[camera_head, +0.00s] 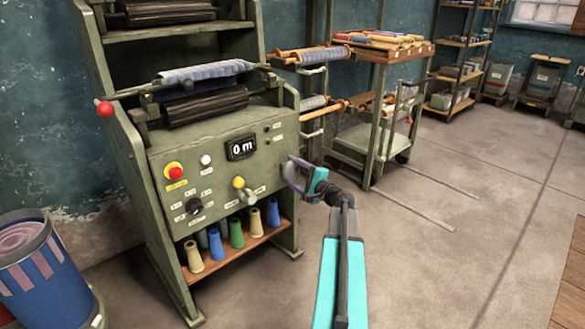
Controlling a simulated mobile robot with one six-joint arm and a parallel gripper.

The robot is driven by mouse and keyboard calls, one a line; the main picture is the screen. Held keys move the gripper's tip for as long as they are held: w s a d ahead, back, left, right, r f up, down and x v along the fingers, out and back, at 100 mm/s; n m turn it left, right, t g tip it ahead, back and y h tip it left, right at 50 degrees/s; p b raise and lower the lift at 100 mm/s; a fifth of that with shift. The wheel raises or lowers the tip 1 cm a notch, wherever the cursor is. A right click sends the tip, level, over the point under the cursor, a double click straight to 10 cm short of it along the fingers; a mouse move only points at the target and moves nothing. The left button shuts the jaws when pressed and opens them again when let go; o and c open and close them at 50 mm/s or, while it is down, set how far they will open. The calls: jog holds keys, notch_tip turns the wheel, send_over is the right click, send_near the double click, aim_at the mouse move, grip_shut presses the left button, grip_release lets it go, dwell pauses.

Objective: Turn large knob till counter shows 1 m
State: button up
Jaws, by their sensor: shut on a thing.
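The green machine's sloping control panel (225,160) faces me at left. Its counter (241,147) reads 0 m. A black knob (194,206) with labels around it sits low on the panel's left. A yellow ball-topped control (238,183) and a grey lever (248,196) are to its right. My gripper (290,171) is at the panel's right edge, apart from the black knob and right of the yellow control. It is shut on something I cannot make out. The gripper hides that part of the edge.
A red mushroom button (175,172) and a white button (205,160) are on the panel. A red ball lever end (105,109) sticks out at left. Thread cones (237,233) stand on the low shelf. A blue bin (42,265) is at lower left. Floor is clear at right.

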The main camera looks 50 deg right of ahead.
jog(key=shift+m, duration=0.4)
jog(key=o, duration=1.1)
jog(key=shift+c, duration=0.2)
jog(key=shift+s, duration=0.15)
jog(key=s+p, duration=0.3)
jog(key=s, duration=1)
jog(key=shift+s+a, duration=0.25)
jog(key=shift+a, duration=0.2)
